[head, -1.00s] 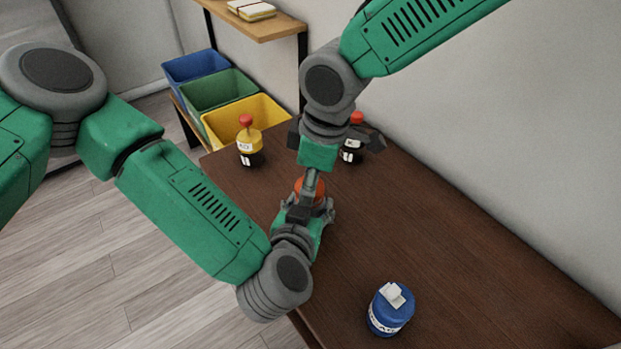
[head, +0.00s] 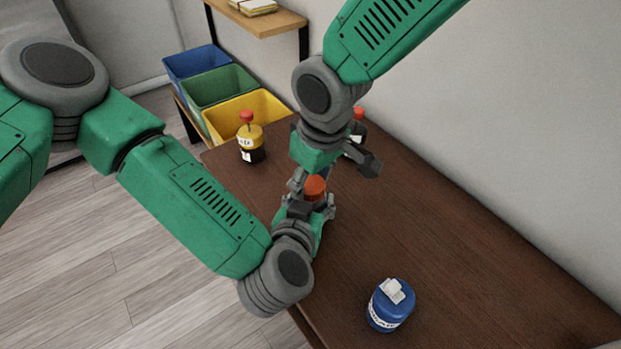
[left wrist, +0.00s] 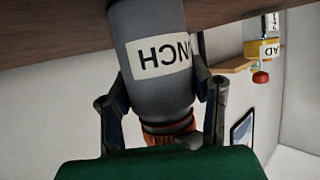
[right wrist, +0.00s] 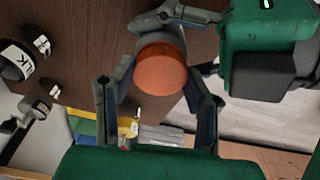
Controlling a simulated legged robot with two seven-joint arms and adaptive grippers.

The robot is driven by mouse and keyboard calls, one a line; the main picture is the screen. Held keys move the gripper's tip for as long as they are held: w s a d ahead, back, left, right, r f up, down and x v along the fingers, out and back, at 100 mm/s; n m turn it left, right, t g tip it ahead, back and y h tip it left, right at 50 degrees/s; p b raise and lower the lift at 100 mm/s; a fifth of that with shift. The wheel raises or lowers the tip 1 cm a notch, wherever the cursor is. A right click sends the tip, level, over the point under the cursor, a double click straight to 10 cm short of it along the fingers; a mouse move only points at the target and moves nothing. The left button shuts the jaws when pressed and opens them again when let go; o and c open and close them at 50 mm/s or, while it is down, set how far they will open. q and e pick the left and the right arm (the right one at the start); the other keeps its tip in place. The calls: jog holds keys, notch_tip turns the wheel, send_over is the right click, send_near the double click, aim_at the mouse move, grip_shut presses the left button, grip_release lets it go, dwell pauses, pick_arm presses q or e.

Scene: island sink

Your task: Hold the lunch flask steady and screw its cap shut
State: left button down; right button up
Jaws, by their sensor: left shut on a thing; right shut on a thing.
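The lunch flask (left wrist: 155,55) is a grey cylinder with a white label, upside down in the left wrist view. Its orange cap (head: 315,188) is on the mouth end; it also shows in the right wrist view (right wrist: 161,70). I cannot tell how tight the cap sits. My left gripper (left wrist: 160,90) is shut on the flask body, one finger on each side just short of the cap. My right gripper (right wrist: 158,85) has its fingers on either side of the cap and is shut on it. In the head view my arms hide most of the flask.
A yellow-and-dark bottle with a red top (head: 250,140) stands at the table's far left. Another red-topped bottle (head: 358,114) is partly behind my right gripper. A blue jar (head: 390,306) stands at the front. Blue, green and yellow bins (head: 245,108) lie beyond. The table's right side is clear.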

jog(key=o, duration=0.8)
jog(key=shift+d, duration=0.15)
jog(key=shift+r, duration=2.3)
jog(key=shift+c, duration=0.6)
jog(key=shift+n, duration=0.3)
